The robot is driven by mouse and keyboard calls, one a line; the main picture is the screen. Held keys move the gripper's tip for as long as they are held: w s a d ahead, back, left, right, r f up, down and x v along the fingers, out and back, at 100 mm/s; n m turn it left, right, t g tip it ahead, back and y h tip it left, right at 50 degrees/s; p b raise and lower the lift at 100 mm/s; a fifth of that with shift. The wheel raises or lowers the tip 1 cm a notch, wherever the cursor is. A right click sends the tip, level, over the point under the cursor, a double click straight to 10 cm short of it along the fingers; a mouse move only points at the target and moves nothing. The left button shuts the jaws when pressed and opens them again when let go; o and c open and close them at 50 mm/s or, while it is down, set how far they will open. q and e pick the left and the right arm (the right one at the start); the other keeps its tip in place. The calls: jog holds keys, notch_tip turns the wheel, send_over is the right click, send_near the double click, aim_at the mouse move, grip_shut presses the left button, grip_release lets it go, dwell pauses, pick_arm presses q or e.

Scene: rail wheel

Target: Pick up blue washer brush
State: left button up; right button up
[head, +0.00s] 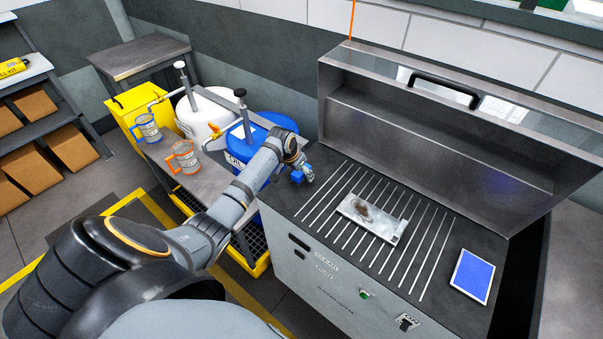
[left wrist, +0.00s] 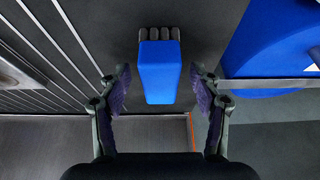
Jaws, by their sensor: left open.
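The blue washer brush (left wrist: 160,75) lies on the dark top of the parts washer (head: 330,178), near its left edge. In the left wrist view it has a blue block body with dark grey bristle tufts at the far end. In the head view only a small blue part (head: 297,177) shows beside my gripper. My left gripper (left wrist: 160,82) is open, with one finger on each side of the brush and a visible gap on both sides. It also shows in the head view (head: 302,170). My right gripper is not in view.
A metal part (head: 372,218) lies on the slotted washer top, with a blue panel (head: 472,275) at right. The raised lid (head: 440,130) stands behind. Left of the washer are a blue drum (head: 262,130), a white drum (head: 205,112) and orange and blue mugs (head: 184,160).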

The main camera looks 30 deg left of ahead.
pick_arm(q)
jog(key=shift+s, duration=0.1)
jog(key=c, duration=1.3)
jog(key=shift+o, duration=0.2)
jog(key=shift+r, duration=0.15)
jog(key=shift+r+b, duration=0.3)
jog(key=shift+b, duration=0.05)
jog(key=shift+r+b, duration=0.5)
jog(key=shift+r, duration=0.2)
jog(key=s+d+r+b, duration=0.3)
jog(key=s+d+r, duration=0.5)
jog(key=d+r, duration=0.3)
jog(key=shift+s, duration=0.3)
